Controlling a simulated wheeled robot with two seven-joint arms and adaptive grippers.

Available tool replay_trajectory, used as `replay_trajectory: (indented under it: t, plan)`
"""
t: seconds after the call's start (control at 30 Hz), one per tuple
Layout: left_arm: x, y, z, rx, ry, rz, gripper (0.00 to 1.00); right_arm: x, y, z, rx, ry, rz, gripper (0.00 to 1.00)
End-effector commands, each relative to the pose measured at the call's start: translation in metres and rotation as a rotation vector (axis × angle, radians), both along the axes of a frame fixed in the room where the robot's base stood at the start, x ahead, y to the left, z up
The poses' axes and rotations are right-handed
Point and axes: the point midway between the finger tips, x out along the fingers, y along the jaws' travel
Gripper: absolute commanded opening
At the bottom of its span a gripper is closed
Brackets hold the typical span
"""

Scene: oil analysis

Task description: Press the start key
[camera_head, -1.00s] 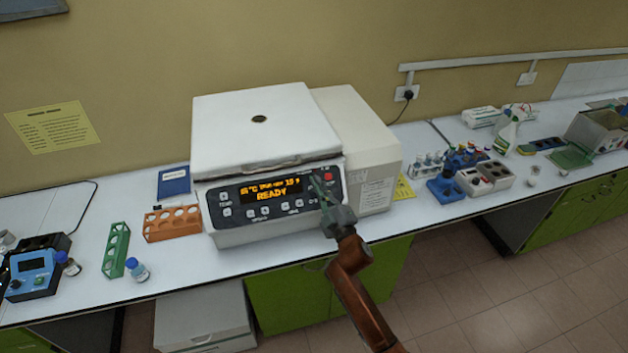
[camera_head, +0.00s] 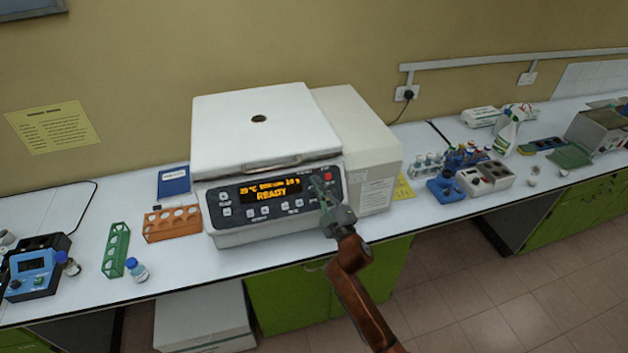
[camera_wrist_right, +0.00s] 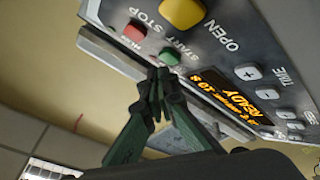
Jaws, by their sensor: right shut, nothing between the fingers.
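The centrifuge (camera_head: 262,130) is a white box with a closed lid and a dark front panel. Its orange display (camera_head: 270,192) reads READY. In the right wrist view the green start key (camera_wrist_right: 171,56) sits on the panel with START printed beside it, between the red key (camera_wrist_right: 134,32) and the display. My right gripper (camera_head: 320,186) is shut and empty in front of the panel's right part. In the wrist view its fingertips (camera_wrist_right: 160,76) are close to the green key; I cannot tell whether they touch. My left gripper is not in view.
An orange rack (camera_head: 172,224), a green rack (camera_head: 116,250) and a blue-capped bottle (camera_head: 137,270) stand left of the centrifuge. Blue racks with vials (camera_head: 446,188) stand to the right. The white bench's front edge runs just below the centrifuge.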

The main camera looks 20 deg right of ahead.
Motion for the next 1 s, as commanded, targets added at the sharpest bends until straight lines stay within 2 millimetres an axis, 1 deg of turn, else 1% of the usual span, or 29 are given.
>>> replay_trajectory:
  t: [0.17, 1.0]
  plan:
    - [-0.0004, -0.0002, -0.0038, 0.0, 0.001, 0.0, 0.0, 0.0045, 0.0004, -0.0033, 0.001, 0.0, 0.0, 0.0]
    - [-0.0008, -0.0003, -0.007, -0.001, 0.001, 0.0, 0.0, 0.0092, 0.0007, -0.0059, 0.0, -0.001, 0.001, 0.0]
